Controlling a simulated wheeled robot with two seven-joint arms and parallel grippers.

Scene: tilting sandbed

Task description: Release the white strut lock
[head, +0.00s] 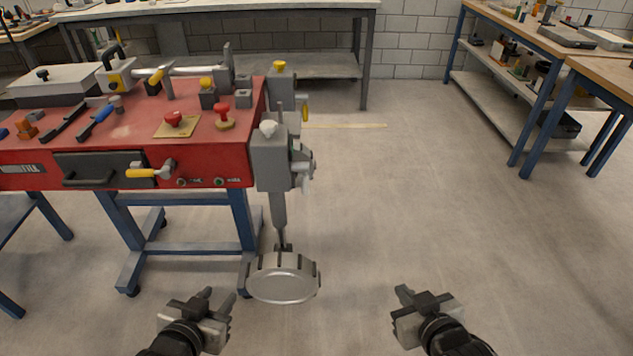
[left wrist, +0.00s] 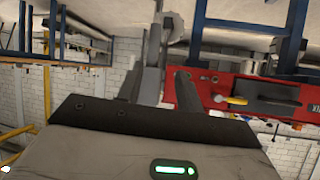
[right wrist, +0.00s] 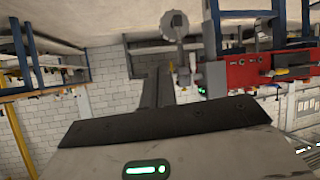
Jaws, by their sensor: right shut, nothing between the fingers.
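A small white knob (head: 268,128), which looks like the white strut lock, sits on top of a grey housing (head: 270,160) at the red bench's right end. A strut (head: 279,212) runs down from the housing to a round metal wheel or pan (head: 283,284) near the floor. My left gripper (head: 217,298) is open and empty, in front of and below the housing; its spread fingers also show in the left wrist view (left wrist: 157,88). My right gripper (head: 404,291) is shut and empty, right of the metal wheel. Neither gripper touches the knob.
The red bench (head: 120,140) carries red knobs (head: 174,118), yellow-tipped levers and a yellow-handled front lever (head: 143,173). A yellow knob (head: 279,66) stands behind the white one. Workbenches stand at the back (head: 300,10) and right (head: 540,30).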

